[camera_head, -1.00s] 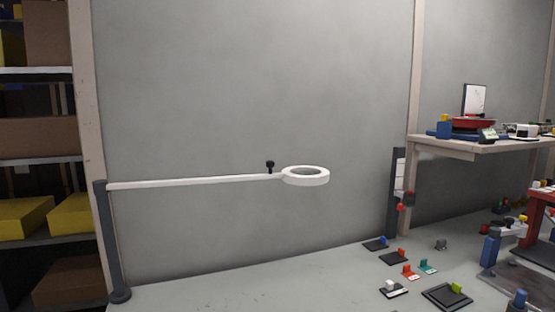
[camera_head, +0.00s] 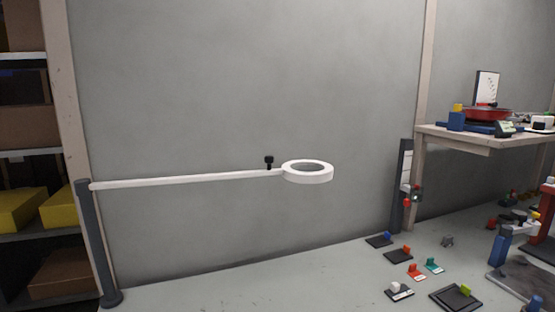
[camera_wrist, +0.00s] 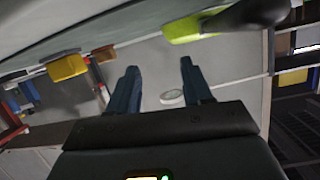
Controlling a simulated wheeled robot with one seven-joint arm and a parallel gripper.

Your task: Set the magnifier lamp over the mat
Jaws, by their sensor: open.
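The magnifier lamp in the head view has a white ring head (camera_head: 307,178), a long white arm (camera_head: 180,181) and a dark upright post (camera_head: 97,240) at the left. A black knob (camera_head: 269,160) stands on the arm beside the ring. In the wrist view my gripper (camera_wrist: 159,68) is open, with nothing between its two dark blue fingers. A small pale ring (camera_wrist: 170,103), apparently the lamp head, shows beyond and between the fingers. The gripper is outside the head view. Several dark pads lie at lower right, one (camera_head: 440,293) with a green tab; I cannot tell which is the mat.
A wooden table (camera_head: 455,139) with a red pan (camera_head: 487,114) stands at right. Shelves with yellow boxes (camera_head: 58,211) are at far left. A grey wall (camera_head: 240,80) rises behind the lamp. The light surface (camera_head: 250,285) below the lamp is mostly clear.

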